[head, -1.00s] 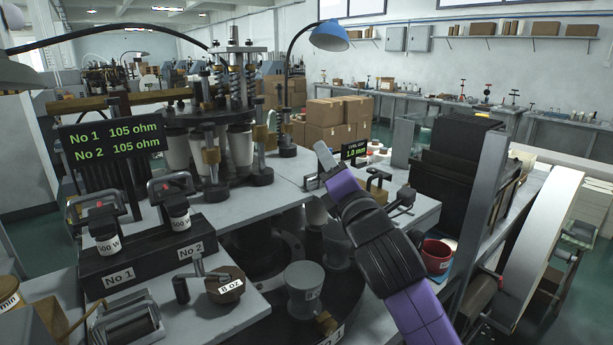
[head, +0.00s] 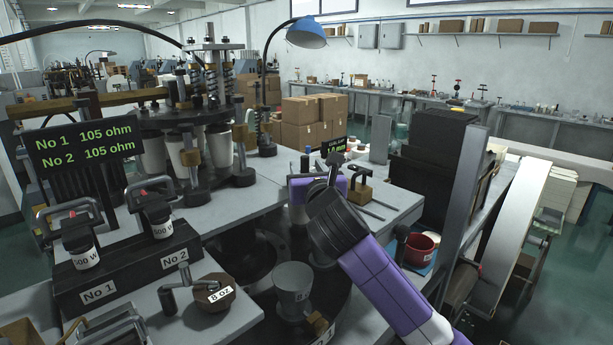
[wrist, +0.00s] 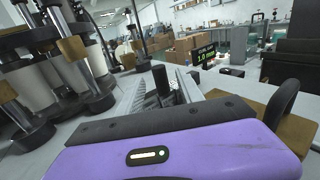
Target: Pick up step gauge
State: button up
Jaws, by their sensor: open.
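A grey metal piece with a row of small steps, which looks like the step gauge (wrist: 138,98), lies on the grey bench top in the wrist view, beyond my gripper's purple body. A dark upright cylinder (wrist: 160,77) stands beside it. In the head view my gripper (head: 334,172) is over the bench near the small display and largely hides that spot. My gripper is open and nothing shows held in it. I cannot tell whether it touches the gauge.
A small display reading 1.0 mm (wrist: 202,54) stands just behind. A brass-coloured block with a dark handle (head: 360,190) is close at the right. A red cup (head: 419,248) sits further right. Upright machine rods and white cups stand at the left.

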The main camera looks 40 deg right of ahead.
aim_at(306, 164)
jog(key=x, duration=0.3)
jog(key=shift+w+d+b, duration=0.1)
jog(key=shift+d+b, duration=0.05)
jog(key=shift+b, duration=0.15)
grip_shut()
jog(key=shift+r, duration=0.1)
